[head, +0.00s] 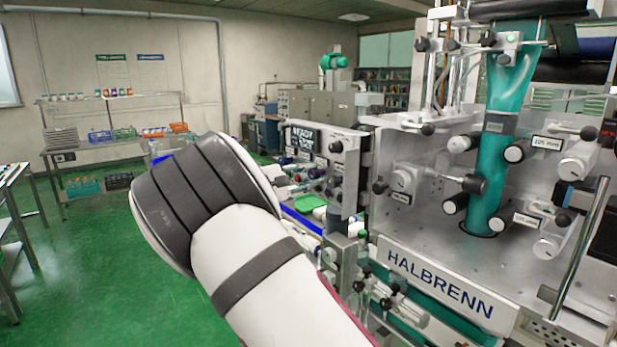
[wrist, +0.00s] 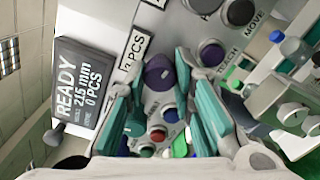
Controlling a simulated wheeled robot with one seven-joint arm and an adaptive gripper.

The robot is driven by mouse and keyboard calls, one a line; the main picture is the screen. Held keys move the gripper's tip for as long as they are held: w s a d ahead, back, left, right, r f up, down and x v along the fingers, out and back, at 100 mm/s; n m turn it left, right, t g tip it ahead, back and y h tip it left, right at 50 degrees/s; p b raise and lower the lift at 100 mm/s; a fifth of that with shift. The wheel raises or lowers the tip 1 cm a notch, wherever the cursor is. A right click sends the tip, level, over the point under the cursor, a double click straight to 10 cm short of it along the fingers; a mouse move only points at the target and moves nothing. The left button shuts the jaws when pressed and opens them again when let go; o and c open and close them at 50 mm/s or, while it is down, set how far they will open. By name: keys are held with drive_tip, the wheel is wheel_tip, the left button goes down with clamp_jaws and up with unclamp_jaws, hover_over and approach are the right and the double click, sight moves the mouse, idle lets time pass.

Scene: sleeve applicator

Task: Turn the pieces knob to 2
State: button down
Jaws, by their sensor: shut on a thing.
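The pieces knob (wrist: 159,78) is a dark, purplish round knob on the grey control panel (wrist: 187,22), beside a label (wrist: 136,48) ending in "PCS". In the wrist view my gripper (wrist: 160,72) has its teal fingers on either side of this knob, shut on it. The knob's pointer and scale cannot be read. The display (wrist: 78,92) reads "READY", "215 mm" and "0 PCS". In the head view the display (head: 303,139) shows on the panel beyond my arm, and my gripper is hidden.
Coloured buttons (wrist: 158,134) lie between my fingers. The Halbrenn machine (head: 440,282) with its teal sleeve (head: 492,165) stands at the right. Green floor (head: 100,240) is open at the left.

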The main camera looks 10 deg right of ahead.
drive_tip(key=n, duration=0.4)
drive_tip(key=shift+n, duration=0.3)
drive_tip(key=n, duration=0.4)
drive_tip(key=shift+b, duration=0.35)
drive_tip(key=shift+f+n, duration=0.1)
drive_tip(key=shift+n, duration=0.2)
drive_tip(key=c, duration=1.3)
unclamp_jaws()
drive_tip(key=shift+c, duration=0.2)
drive_tip(key=v, duration=1.2)
